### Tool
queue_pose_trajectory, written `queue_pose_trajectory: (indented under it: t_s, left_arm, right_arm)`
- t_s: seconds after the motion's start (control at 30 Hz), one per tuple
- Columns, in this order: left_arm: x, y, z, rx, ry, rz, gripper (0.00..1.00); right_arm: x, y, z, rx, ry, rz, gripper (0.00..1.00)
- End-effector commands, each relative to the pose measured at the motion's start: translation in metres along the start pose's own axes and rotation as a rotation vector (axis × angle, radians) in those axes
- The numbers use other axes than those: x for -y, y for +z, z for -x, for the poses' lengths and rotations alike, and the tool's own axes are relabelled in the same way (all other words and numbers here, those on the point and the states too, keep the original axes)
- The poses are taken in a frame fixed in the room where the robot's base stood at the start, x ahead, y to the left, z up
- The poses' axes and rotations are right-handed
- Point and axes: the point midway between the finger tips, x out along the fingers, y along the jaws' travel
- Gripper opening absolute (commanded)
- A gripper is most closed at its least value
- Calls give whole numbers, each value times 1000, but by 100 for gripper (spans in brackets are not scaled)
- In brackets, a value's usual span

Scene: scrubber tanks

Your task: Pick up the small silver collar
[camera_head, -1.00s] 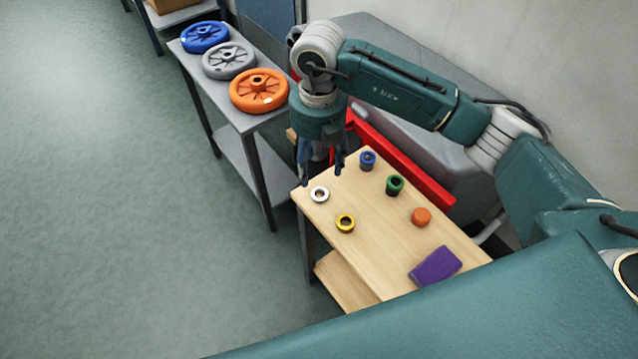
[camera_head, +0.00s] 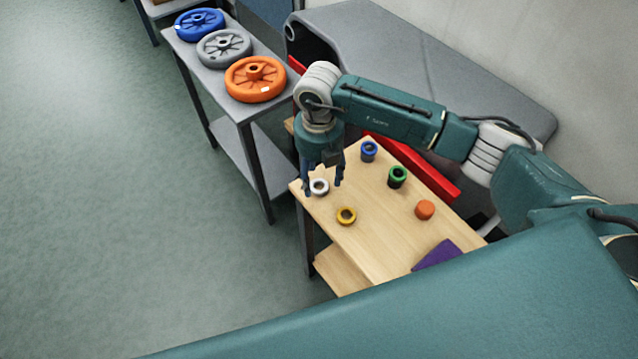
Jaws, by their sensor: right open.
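The small silver collar (camera_head: 320,187) is a pale ring lying on the wooden table (camera_head: 375,245) near its far left corner. My right gripper (camera_head: 322,188) points down over that corner, with its dark fingers apart, one to each side of the collar in the picture. Nothing is held between them. Whether the fingertips are level with the collar or still above it, I cannot tell. My left gripper is out of view.
A grey bench (camera_head: 240,107) with blue, grey and orange wheels stands at left. A red bar (camera_head: 425,172) runs behind.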

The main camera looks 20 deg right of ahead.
Motion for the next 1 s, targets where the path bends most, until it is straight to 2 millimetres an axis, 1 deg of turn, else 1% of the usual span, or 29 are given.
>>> queue_pose_trajectory:
  t_s: [0.03, 0.1, 0.2, 0.43, 0.47, 0.5, 0.57, 0.6, 0.7, 1.0]
  left_arm:
    - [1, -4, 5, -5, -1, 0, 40]
    - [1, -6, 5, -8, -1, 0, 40]
    - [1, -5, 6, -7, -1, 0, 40]
    - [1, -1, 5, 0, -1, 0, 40]
    - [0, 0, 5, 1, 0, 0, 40]
    - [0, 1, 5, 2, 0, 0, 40]
    - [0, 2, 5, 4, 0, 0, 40]
    - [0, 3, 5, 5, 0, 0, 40]
    - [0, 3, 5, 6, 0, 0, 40]
    - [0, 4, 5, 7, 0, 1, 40]
  right_arm:
    - [0, -1, -6, -2, -2, 0, 57]
    - [0, -1, -16, -2, -1, 0, 57]
    - [0, 0, -23, 0, 1, 0, 57]
    - [0, 0, -25, 1, 1, 1, 57]
    - [0, 0, -25, 1, 1, 1, 51]
    - [0, 0, -25, 1, 1, 1, 43]
    - [0, 0, -24, 1, 1, 1, 31]
    - [0, 0, -24, 1, 1, 1, 23]
    - [0, 0, -24, 1, 1, 1, 5]
    - [-1, 1, -22, 2, 2, 0, 5]
